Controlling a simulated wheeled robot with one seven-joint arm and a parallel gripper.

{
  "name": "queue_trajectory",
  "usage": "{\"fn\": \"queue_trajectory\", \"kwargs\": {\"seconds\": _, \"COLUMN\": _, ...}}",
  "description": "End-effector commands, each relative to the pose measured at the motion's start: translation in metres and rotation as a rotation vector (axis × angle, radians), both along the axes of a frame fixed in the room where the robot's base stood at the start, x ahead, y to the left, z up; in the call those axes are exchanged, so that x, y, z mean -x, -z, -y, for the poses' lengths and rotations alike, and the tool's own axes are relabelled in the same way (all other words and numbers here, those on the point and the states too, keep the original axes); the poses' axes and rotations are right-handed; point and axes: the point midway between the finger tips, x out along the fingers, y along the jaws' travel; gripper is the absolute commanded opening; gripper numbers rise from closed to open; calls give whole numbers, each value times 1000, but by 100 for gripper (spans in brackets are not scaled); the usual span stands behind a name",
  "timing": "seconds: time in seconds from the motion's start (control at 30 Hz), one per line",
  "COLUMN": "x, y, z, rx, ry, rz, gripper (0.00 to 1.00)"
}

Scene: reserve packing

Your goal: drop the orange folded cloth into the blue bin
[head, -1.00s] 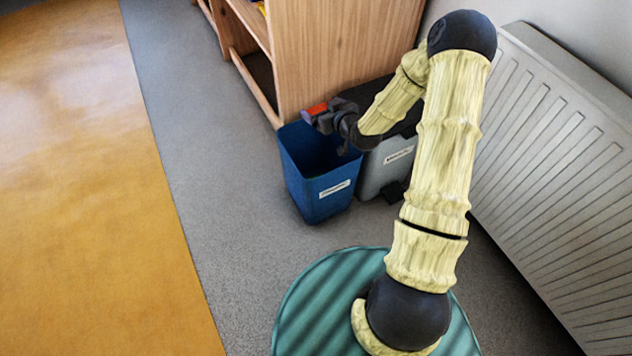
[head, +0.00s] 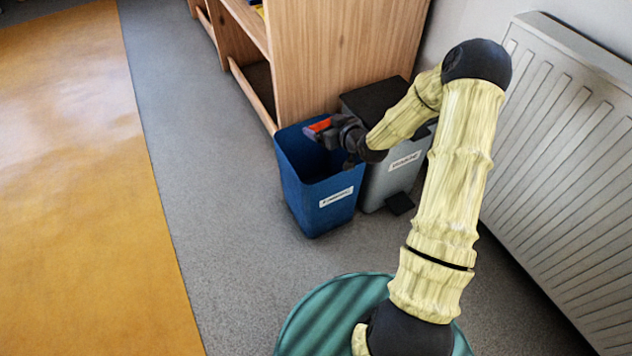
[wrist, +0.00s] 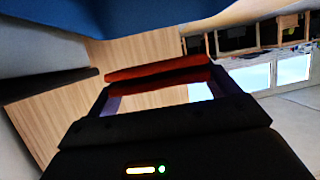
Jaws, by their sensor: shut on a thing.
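The orange folded cloth (head: 319,125) is held at the tips of my gripper (head: 326,131). In the wrist view the cloth (wrist: 160,69) lies as a dark orange strip across both fingertips of my gripper (wrist: 158,82), which is shut on it. The blue bin (head: 311,206) stands upright on the floor, open at the top, with a white label on its front. In the head view my gripper and the cloth are over the bin's opening, near its back right rim. The bin's bottom is hidden.
A grey pedal bin (head: 393,175) with a black lid stands close at the right of the blue bin. A wooden shelf unit (head: 338,55) is right behind. A white radiator (head: 560,170) lines the right wall. The floor (head: 210,170) to the left is clear.

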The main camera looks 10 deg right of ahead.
Motion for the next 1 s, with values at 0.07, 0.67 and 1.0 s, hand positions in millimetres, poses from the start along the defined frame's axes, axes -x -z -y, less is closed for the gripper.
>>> {"fn": "queue_trajectory", "kwargs": {"seconds": 0.07, "x": 0, "y": 7, "z": 0, "rx": -1, "ry": 0, "rz": 0, "gripper": 65}}
{"fn": "queue_trajectory", "kwargs": {"seconds": 0.67, "x": 0, "y": 59, "z": 0, "rx": -1, "ry": 0, "rz": 1, "gripper": 65}}
{"fn": "queue_trajectory", "kwargs": {"seconds": 1.0, "x": 0, "y": 59, "z": 0, "rx": 0, "ry": 0, "rz": 0, "gripper": 98}}
